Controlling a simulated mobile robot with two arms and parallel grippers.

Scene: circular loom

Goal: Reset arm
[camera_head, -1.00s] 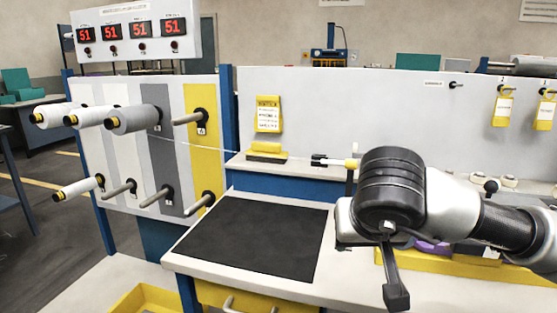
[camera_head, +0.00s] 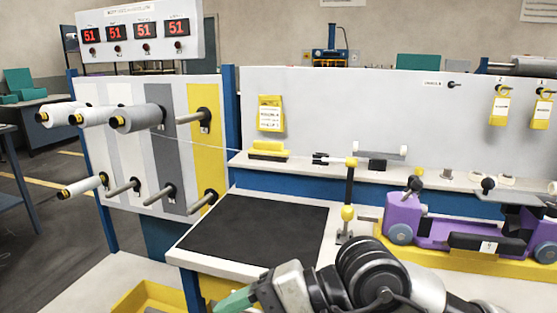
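My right arm (camera_head: 370,280) comes in along the bottom edge, right of centre, low in front of the table. At its left end is a green piece (camera_head: 237,300), partly cut off by the frame's lower edge. I cannot tell whether it is part of the gripper or something else, and no pair of fingertips shows clearly. My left arm and gripper are not in view.
A table with a black mat (camera_head: 255,232) lies behind the arm. A purple carriage (camera_head: 455,232) on a yellow base is at the right. A peg panel (camera_head: 150,150) with several spools (camera_head: 135,118) stands left. A yellow bin (camera_head: 150,298) is at lower left.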

